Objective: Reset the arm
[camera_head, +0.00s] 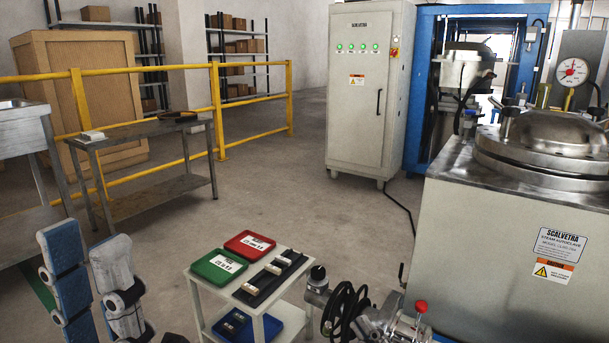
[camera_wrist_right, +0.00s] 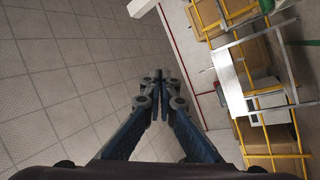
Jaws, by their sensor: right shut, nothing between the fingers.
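My left gripper (camera_head: 87,245) shows at the bottom left of the head view. Its two blue and grey fingers point up and stand apart, with nothing visible between them. Its base is cut off by the lower edge. My right gripper (camera_wrist_right: 161,82) shows in the right wrist view. Its dark blue fingers with grey joints meet at the tips and hold nothing. I cannot make out the right gripper in the head view.
A small white cart (camera_head: 201,300) with a green tray (camera_head: 219,265) and red tray (camera_head: 249,243) stands right of my left gripper. A metal table (camera_head: 150,130), yellow railing (camera_head: 150,68) and steam autoclave (camera_head: 500,240) stand around. The middle floor (camera_head: 280,170) is clear.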

